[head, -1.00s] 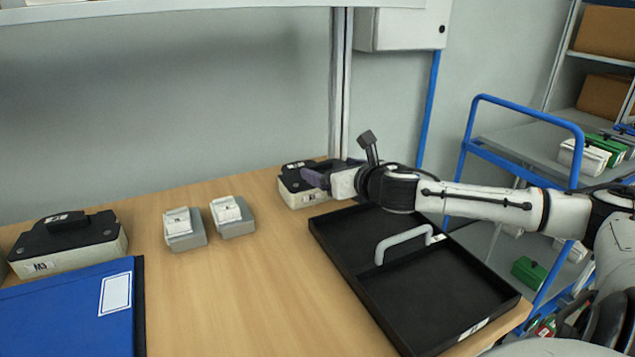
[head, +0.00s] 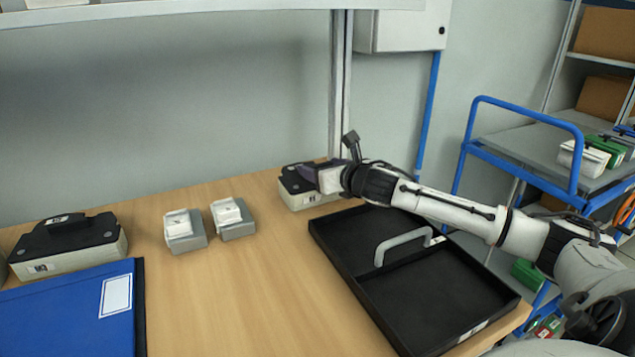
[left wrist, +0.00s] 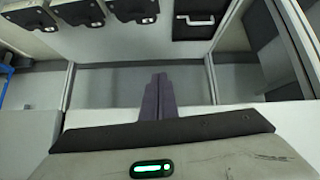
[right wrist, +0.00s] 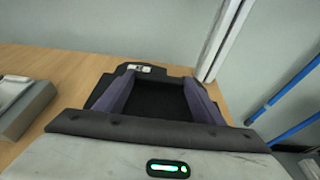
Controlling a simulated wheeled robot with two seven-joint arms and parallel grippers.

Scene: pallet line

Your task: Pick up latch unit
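A black-topped, pale-sided block, probably the latch unit (head: 296,193), stands at the back of the table, left of the black tray. My right gripper (head: 318,176) is at its top, partly hiding it. In the right wrist view the two purple fingers (right wrist: 159,82) are wide apart, on either side of the unit's dark top (right wrist: 160,98); I cannot tell whether they touch it. A similar black-topped block (head: 68,245) stands at the far left. My left gripper is outside the head view; in the left wrist view its fingers (left wrist: 158,97) are together and empty.
A black tray (head: 365,298) with a grey handle lies at the table's right. Two small grey boxes with white tops (head: 184,231) stand mid-table. A blue folder (head: 70,310) lies front left. A blue-framed cart (head: 520,150) stands at the right. The middle front of the table is clear.

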